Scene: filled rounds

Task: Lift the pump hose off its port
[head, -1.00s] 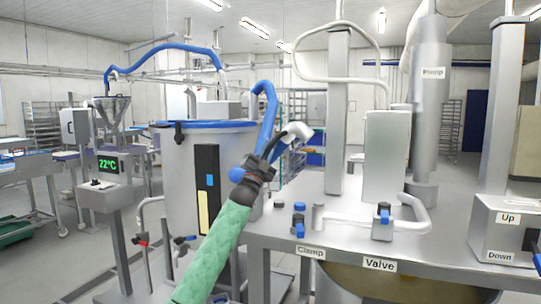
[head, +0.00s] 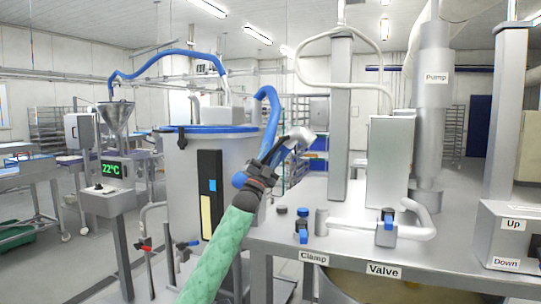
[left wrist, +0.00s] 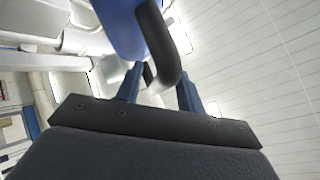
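My left arm, in a green sleeve, reaches up the middle of the head view. Its dark gripper (head: 282,150) is beside the lower end of a short blue hose (head: 271,112) at the tank's right side. A pale, bent end piece (head: 300,137) shows just past the gripper. In the left wrist view the two blue-grey fingers (left wrist: 160,92) stand apart, with a dark curved tube (left wrist: 166,48) and a blue part in front of them. I cannot tell whether either finger touches the hose. The port under the hose is not clearly seen. My right gripper is out of view.
A steel tank (head: 178,175) with a blue rim stands left of the gripper. A steel bench (head: 345,240) on the right carries the clamp, valve and a grey cylinder labelled Pump (head: 433,100). A white hose loop (head: 300,62) hangs above it.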

